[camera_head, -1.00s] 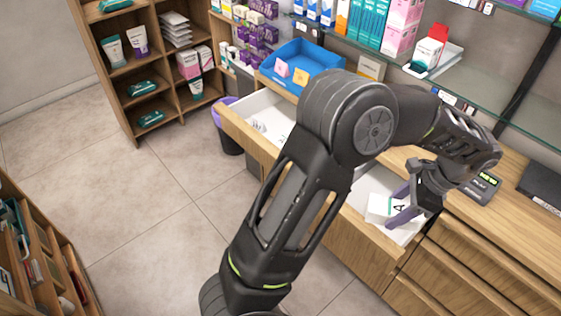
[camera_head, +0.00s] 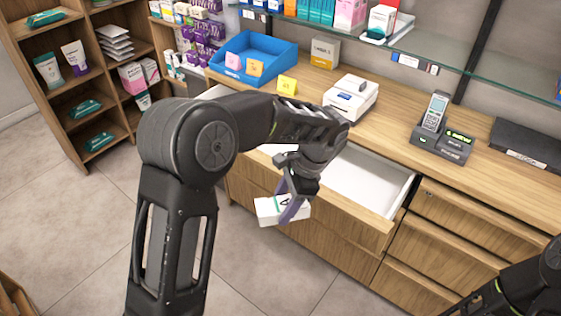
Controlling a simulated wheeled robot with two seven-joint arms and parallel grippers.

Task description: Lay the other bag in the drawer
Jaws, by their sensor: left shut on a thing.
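My left gripper (camera_head: 291,203) is shut on a white bag (camera_head: 268,211) with a green stripe and a dark letter, partly covered by the fingers. In the head view the bag overlaps the drawer's wooden front; its exact height and distance from it are hard to tell. The open drawer (camera_head: 372,222) has white inner walls, and its right part looks empty. My left forearm and gripper hide much of the drawer's left part. My right arm shows at the lower right corner, but its gripper is out of view.
Glass shelves with boxes hang above. A wooden shelf unit (camera_head: 66,120) stands at the left. Floor in front is clear.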

